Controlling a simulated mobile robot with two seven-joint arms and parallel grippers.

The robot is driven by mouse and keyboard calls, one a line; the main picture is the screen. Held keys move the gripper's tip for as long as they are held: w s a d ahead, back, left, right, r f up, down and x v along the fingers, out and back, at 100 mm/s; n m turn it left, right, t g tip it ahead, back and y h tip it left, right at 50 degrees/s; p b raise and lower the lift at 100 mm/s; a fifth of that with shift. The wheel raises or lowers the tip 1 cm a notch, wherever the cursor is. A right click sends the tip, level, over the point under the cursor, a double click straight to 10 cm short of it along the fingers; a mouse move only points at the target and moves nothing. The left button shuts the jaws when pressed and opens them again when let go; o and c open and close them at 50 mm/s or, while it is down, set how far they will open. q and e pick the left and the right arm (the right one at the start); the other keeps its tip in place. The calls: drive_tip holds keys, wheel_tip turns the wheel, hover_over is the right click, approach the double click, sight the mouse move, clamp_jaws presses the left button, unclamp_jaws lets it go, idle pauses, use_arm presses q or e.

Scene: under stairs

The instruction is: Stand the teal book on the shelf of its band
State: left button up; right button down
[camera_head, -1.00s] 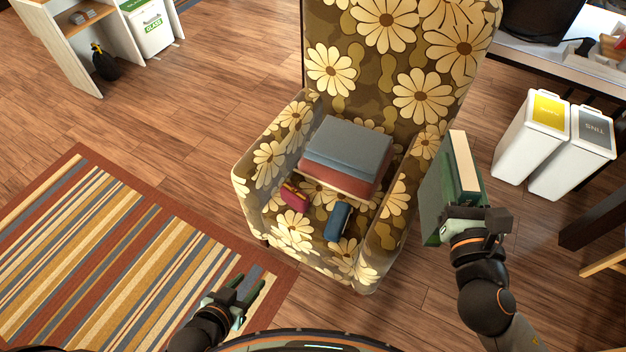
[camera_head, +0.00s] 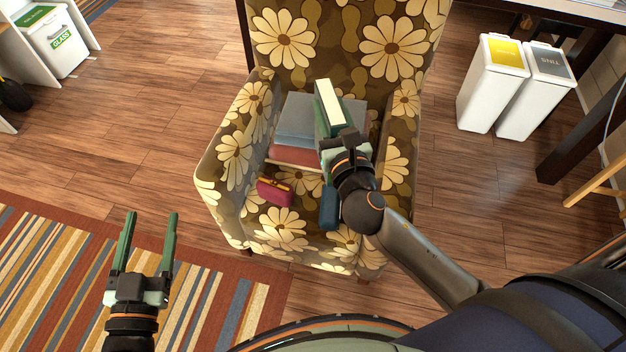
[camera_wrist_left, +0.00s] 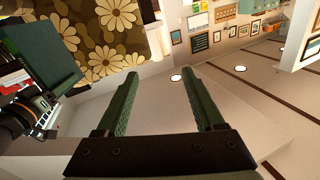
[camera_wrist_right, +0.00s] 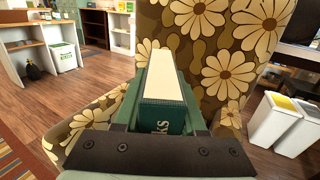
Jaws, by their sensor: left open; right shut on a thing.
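The teal book (camera_head: 330,104) is upright in my right gripper (camera_head: 342,143), above the flowered armchair's seat. In the right wrist view the book (camera_wrist_right: 162,95) stands between the fingers, its cream page edges up and part of its lettering showing. My right gripper is shut on it. My left gripper (camera_head: 145,252) is open and empty over the striped rug, left of the armchair. Its two fingers also show apart in the left wrist view (camera_wrist_left: 157,92). In the left wrist view the book's flat teal cover (camera_wrist_left: 45,70) shows at the left. No banded shelf can be made out clearly.
The flowered armchair (camera_head: 222,160) holds a stack of large books (camera_head: 297,120), a magenta pouch (camera_head: 275,192) and a dark blue case (camera_head: 329,208). White bins (camera_head: 492,85) stand at the right. A shelf unit (camera_wrist_right: 35,50) stands at the far left. Wooden floor between is clear.

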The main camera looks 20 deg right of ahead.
use_arm(q)
drive_tip(key=s+d+r+m+t+h+b, duration=0.35)
drive_tip(key=s+r+m+h+b, duration=0.4)
drive_tip(key=r+h+b, duration=0.35)
wheel_tip(320, 180, down, 9)
drive_tip(key=b, duration=0.7)
drive_tip(key=shift+w+a+r+t+y+b, duration=0.2)
drive_tip(key=shift+t+y+b, duration=0.1)
drive_tip(key=shift+t+y, duration=0.1)
use_arm(e)
drive_tip(key=w+a+f, duration=0.1)
drive_tip(key=w+f, duration=0.2)
drive_tip(key=f, duration=0.9)
drive_tip(key=w+a+f+m+h, duration=0.1)
drive_tip(key=w+f, duration=0.3)
drive_tip(key=f, duration=0.8)
drive_tip(key=shift+a, duration=0.65)
use_arm(q)
drive_tip(key=shift+f+n, duration=0.1)
drive_tip(key=shift+n, duration=0.15)
use_arm(e)
drive_tip(key=shift+f, duration=0.15)
drive_tip(key=shift+f, duration=0.15)
use_arm(q)
drive_tip(key=shift+d, duration=0.1)
use_arm(e)
drive_tip(key=shift+c, duration=2.4)
unclamp_jaws()
